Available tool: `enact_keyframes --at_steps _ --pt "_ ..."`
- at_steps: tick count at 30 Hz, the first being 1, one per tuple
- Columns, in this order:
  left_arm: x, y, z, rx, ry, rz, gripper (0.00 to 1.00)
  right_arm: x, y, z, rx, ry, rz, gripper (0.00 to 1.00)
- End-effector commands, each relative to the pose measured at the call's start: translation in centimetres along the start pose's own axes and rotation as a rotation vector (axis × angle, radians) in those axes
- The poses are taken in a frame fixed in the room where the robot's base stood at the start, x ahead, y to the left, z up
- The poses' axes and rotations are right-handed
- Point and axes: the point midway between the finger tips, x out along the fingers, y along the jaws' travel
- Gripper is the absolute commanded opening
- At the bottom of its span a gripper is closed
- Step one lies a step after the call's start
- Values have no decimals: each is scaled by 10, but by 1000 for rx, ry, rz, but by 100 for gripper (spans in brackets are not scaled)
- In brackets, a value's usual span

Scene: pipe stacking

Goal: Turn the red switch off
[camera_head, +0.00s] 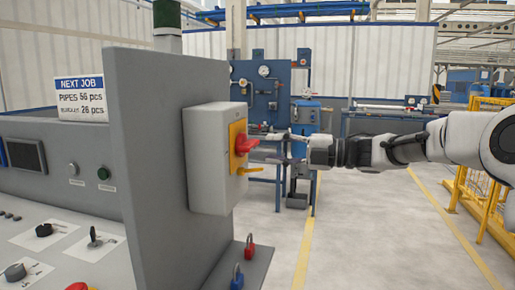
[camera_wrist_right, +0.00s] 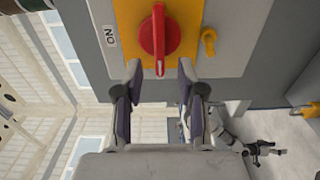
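The red switch (camera_head: 243,145) is a rotary knob on a yellow plate (camera_head: 236,160), on the side of a grey box (camera_head: 207,150). In the right wrist view the red switch (camera_wrist_right: 158,36) has its handle pointing down the picture toward my gripper, and an "ON" label (camera_wrist_right: 109,36) stands left of it. My right gripper (camera_head: 270,148) faces the switch from the right. In the right wrist view my right gripper (camera_wrist_right: 159,78) is open, its two fingertips on either side of the handle's lower end, with gaps showing. Contact is not visible.
A small yellow part (camera_head: 250,170) sticks out below the red switch. A red padlock (camera_head: 250,247) and a blue padlock (camera_head: 237,277) are on a ledge below the box. A grey control panel (camera_head: 65,240) is at left. Yellow fencing (camera_head: 480,185) stands at right; the floor between is clear.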

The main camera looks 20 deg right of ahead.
Motion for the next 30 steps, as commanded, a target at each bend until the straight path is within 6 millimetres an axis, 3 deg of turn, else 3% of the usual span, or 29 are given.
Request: enact_keyframes --at_steps 3,6,11,25,28,30 --pt "0 0 0 0 0 0 72 -32 1 1 2 -2 5 39" --pt "0 0 0 0 0 0 72 -51 0 0 2 -1 2 39" --pt "0 0 0 0 0 0 72 -64 0 0 0 0 0 39" --pt "-1 0 0 0 0 0 72 -62 -2 0 10 0 -1 39" --pt "-6 0 0 0 0 0 72 -46 -22 -1 117 -11 -2 39" --pt "-13 0 0 0 0 0 72 -26 -55 -2 283 -41 -5 39"
